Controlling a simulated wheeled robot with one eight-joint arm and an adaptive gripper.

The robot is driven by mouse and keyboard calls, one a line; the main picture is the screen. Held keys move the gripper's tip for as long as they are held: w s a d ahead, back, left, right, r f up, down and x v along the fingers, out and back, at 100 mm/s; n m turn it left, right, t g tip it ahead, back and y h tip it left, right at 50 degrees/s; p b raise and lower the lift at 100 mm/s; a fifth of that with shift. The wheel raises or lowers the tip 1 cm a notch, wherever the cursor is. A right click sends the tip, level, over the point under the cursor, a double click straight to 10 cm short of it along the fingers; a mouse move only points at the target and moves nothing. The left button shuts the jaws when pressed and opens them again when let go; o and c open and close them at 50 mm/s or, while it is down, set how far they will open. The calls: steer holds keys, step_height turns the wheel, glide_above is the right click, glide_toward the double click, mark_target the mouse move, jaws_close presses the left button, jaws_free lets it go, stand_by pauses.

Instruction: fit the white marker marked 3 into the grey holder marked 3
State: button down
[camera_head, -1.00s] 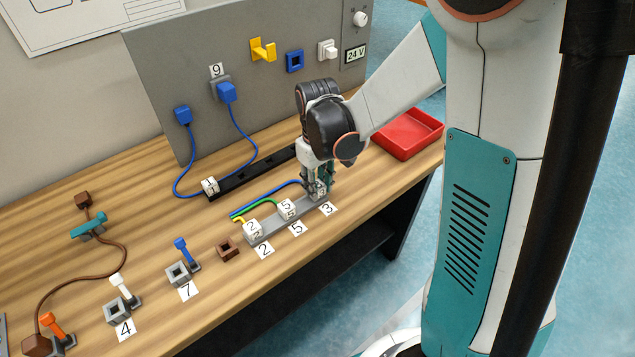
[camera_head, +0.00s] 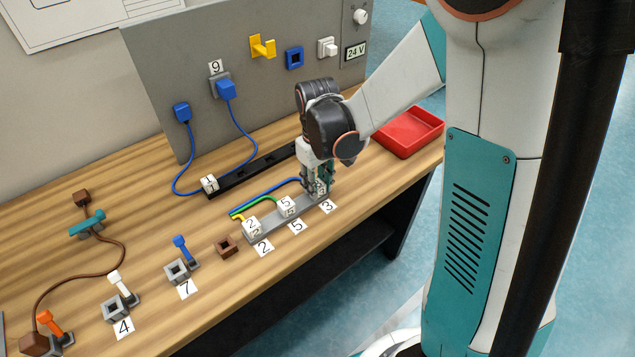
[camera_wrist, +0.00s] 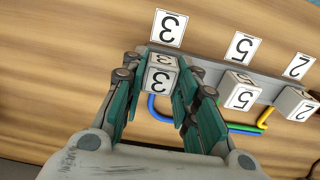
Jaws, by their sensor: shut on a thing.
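The white marker marked 3 (camera_wrist: 161,74) is a small white block with a 3 on its faces and a blue cable behind it. My gripper (camera_wrist: 156,88) is shut on this marker, one teal finger on each side; it also shows in the head view (camera_head: 319,185). The marker is at the end of the grey holder bar (camera_wrist: 210,68), beside the 3 label (camera_wrist: 168,29). Whether it is fully seated cannot be told, since the fingers hide the slot. In the head view the fingers cover most of the marker.
White markers 5 (camera_head: 286,205) and 2 (camera_head: 251,227) sit on the same grey bar, close to my gripper. A black rail (camera_head: 240,178) lies behind. A red tray (camera_head: 408,133) stands to the right.

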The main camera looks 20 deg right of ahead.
steer(key=shift+s+f, duration=0.1)
steer(key=c, duration=1.2)
jaws_free()
steer(key=shift+o, duration=0.2)
step_height(320, 180, up, 12)
